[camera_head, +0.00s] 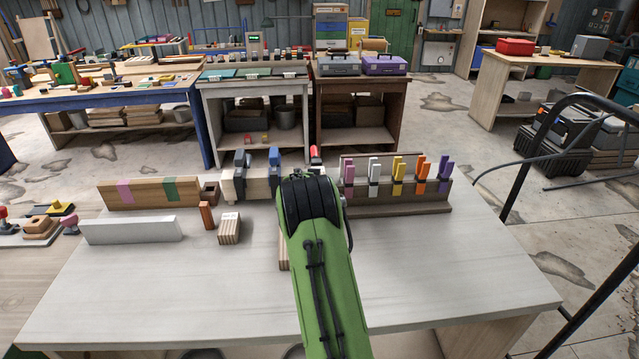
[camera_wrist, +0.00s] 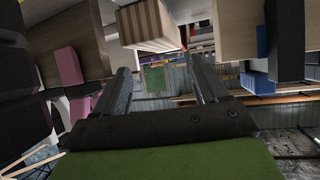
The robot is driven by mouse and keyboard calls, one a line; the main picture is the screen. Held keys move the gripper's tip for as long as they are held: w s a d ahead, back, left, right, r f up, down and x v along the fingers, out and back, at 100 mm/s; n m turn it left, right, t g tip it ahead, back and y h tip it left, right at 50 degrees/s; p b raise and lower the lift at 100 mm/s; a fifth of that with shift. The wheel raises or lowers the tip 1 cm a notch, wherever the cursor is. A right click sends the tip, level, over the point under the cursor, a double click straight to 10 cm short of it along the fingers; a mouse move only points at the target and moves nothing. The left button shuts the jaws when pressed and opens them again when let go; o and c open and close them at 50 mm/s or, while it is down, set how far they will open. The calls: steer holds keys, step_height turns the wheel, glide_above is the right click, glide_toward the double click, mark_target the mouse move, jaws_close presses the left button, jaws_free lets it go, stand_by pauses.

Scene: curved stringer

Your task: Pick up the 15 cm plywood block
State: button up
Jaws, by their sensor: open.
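A short plywood block (camera_head: 229,229) with striped, layered sides lies on the pale workbench (camera_head: 420,290), left of my arm. A sliver of another wooden piece (camera_head: 283,252) shows beside my green arm, which hides the rest of it. In the wrist view a striped plywood block (camera_wrist: 148,26) is at the top, beyond the fingertips and apart from them. I cannot tell which of the two pieces it is. My gripper (camera_wrist: 162,72) is open with nothing between its fingers. In the head view my arm hides the gripper.
A rack of coloured clamps (camera_head: 398,190) stands right of my arm. More clamps (camera_head: 245,178) stand at the back. A long wooden board (camera_head: 150,192), a white bar (camera_head: 130,229) and a small brown block (camera_head: 206,215) are left. The bench's front right is clear.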

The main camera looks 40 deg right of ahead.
steer(key=x, duration=0.7)
steer(key=shift+d+p, duration=0.15)
steer(key=shift+p, duration=0.15)
steer(key=shift+r, duration=0.1)
steer(key=shift+c, duration=0.4)
steer(key=c, duration=0.9)
